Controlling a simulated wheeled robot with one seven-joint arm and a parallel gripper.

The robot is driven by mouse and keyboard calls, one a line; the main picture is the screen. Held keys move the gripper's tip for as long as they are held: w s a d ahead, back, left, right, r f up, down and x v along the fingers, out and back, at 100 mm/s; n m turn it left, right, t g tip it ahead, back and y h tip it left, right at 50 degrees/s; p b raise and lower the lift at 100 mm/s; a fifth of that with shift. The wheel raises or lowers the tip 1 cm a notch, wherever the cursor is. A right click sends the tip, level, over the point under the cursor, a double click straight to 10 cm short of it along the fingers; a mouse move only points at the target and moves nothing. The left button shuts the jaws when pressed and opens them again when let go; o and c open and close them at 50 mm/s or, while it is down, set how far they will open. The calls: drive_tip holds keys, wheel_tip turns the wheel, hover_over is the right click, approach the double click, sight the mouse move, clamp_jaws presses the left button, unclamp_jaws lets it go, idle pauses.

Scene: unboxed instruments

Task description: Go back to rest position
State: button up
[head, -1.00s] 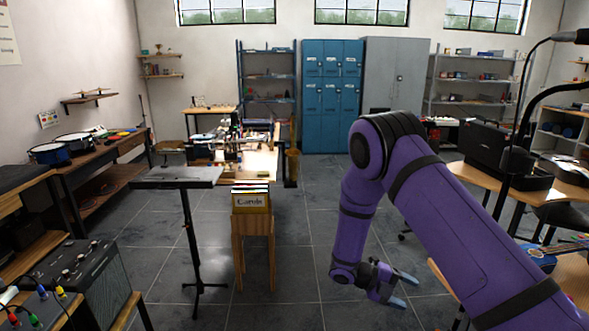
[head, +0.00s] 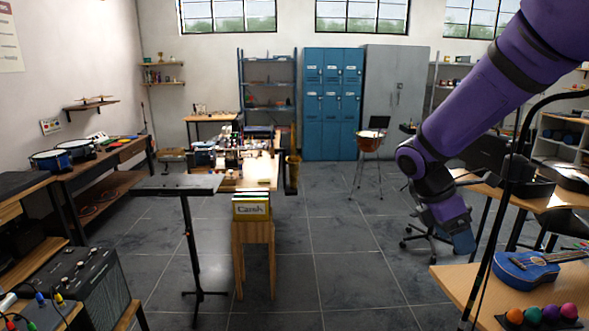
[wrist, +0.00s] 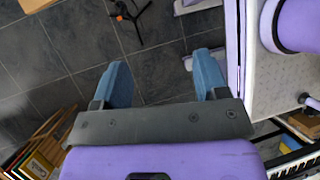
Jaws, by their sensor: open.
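My gripper (wrist: 163,85) shows in the wrist view with its two blue fingers apart and nothing between them, above the dark tiled floor. In the head view my purple arm comes in from the upper right and bends down, with my gripper (head: 463,242) low at its end, left of the desk with the blue ukulele. The fingers are hard to make out there.
A music stand (head: 178,188) and a card box (head: 251,206) on a wooden stool stand left of centre. A blue ukulele (head: 541,269) and coloured balls lie on the right desk (head: 456,284). The middle floor (head: 335,240) is clear.

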drive_tip(key=s+r+m+t+y, duration=0.2)
drive_tip(key=s+r+m+t, duration=0.2)
drive_tip(key=s+r+m, duration=0.2)
drive_tip(key=s+a+r+m+t+y, duration=0.1)
drive_tip(key=s+r+m+t+y, duration=0.2)
drive_tip(key=s+r+m, duration=0.4)
drive_tip(key=s+m+t, duration=0.1)
drive_tip(key=s+m, duration=0.3)
drive_tip(key=s, duration=0.2)
drive_tip(key=shift+s+a+m, duration=0.15)
drive_tip(key=shift+s+m, duration=0.15)
drive_tip(key=shift+s, duration=0.05)
